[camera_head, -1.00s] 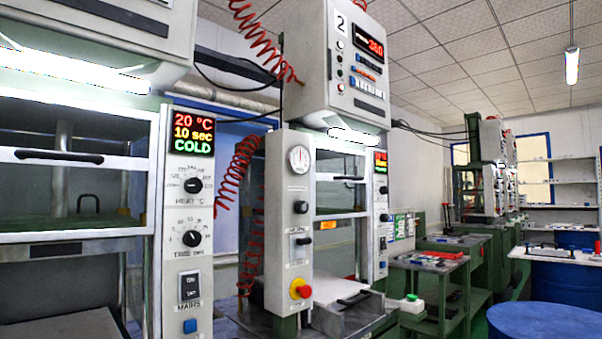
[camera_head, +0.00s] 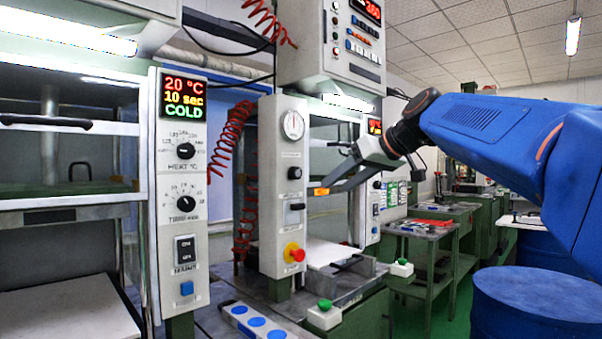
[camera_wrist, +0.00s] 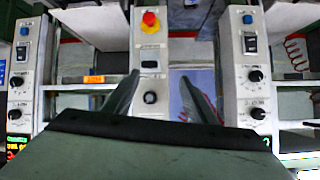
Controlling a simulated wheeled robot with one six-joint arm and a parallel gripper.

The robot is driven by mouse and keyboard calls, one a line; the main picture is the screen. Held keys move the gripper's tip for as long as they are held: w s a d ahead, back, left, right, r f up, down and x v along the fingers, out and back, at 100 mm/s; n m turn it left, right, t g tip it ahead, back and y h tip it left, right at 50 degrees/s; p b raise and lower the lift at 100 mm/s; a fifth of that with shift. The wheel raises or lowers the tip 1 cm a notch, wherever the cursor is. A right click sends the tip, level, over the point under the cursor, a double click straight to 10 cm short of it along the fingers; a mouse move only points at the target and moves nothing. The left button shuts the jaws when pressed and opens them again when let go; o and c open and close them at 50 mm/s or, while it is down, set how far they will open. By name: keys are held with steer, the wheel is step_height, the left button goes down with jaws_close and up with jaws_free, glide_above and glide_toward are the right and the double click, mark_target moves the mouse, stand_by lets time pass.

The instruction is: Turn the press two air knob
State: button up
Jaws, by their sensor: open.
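Press two's white control panel (camera_head: 284,225) stands at the middle of the head view. It carries a round gauge, the black air knob (camera_head: 294,172), a dark switch (camera_head: 296,207) and a red and yellow button (camera_head: 293,252). My gripper (camera_head: 324,184) reaches in from the right and is open, with its fingers pointing towards the panel. In the wrist view, which shows the panel upside down, the air knob (camera_wrist: 150,98) appears between the two apart fingers of my gripper (camera_wrist: 159,80). The fingers do not visibly touch the knob; the remaining gap is hard to judge.
Another press's panel with a COLD display (camera_head: 185,98) is at the left. A red coiled hose (camera_head: 238,150) hangs behind panel two. A box with blue round buttons (camera_head: 252,323) and a green-button box (camera_head: 324,315) sit below. A blue drum (camera_head: 535,305) stands at right.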

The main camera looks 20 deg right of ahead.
steer(key=w+d+r+n+t+y, duration=0.15)
steer(key=w+r, duration=0.25)
steer(key=r, duration=0.4)
glide_toward(298, 173)
steer(key=shift+h, duration=0.25)
steer(key=x, duration=0.8)
steer(key=shift+w+a, duration=0.1)
steer(key=shift+a, duration=0.2)
steer(key=c, duration=1)
steer(key=shift+c, duration=0.2)
steer(key=shift+w+d+m+g+y, duration=0.15)
steer(key=shift+m+g+y, duration=0.5)
steer(key=shift+m+y, duration=1)
steer(key=shift+m+h, duration=0.25)
steer(key=shift+m, duration=0.15)
